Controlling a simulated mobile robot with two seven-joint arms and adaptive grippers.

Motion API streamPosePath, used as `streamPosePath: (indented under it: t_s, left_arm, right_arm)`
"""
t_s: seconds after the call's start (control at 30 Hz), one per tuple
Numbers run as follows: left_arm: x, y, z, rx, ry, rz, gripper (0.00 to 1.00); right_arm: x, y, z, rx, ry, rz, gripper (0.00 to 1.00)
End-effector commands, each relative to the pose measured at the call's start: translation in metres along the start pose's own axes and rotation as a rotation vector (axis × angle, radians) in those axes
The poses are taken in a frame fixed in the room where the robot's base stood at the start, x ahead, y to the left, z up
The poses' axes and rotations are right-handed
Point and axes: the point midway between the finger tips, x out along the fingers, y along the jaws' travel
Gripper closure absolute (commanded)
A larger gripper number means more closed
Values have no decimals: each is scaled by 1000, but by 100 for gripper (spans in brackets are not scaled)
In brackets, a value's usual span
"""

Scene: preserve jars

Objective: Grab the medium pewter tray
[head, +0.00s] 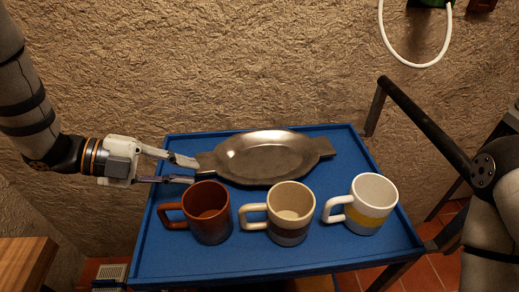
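The pewter tray (268,157) is an oval metal dish with a flat handle at each end. It lies at the back of the blue cart top in the head view. My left gripper (186,170) comes in from the left, with its fingers apart. The fingertips are at the tray's left handle (205,163), one finger behind it and one in front; I cannot tell whether they touch it. My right arm shows at the right edge, but its gripper is out of view.
A brown mug (208,222), a beige and grey mug (290,222) and a white mug with a yellow band (373,190) stand in a row in front of the tray. The blue cart top (185,262) has a raised rim. A black cart handle (425,125) rises at right. A rough wall stands behind.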

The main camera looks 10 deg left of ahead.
Motion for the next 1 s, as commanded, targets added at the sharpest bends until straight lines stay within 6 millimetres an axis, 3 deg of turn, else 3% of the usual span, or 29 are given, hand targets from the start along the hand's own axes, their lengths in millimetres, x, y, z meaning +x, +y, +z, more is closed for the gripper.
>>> streamPosePath:
  t_s: [0.2,0.6,0.87,0.93,1.0]
  left_arm:
    - [49,4,1,-6,4,5,83]
    - [111,1,7,-5,3,2,83]
    - [115,-1,6,-4,1,0,83]
    - [115,-1,6,-4,1,0,100]
    - [115,0,6,-5,1,1,100]
  right_arm:
    - [9,-1,7,-2,-30,-1,60]
    - [18,0,12,-2,-55,1,60]
    - [18,0,12,-2,-54,1,60]
    - [18,0,12,-2,-54,1,60]
    - [18,0,12,-3,-54,1,60]
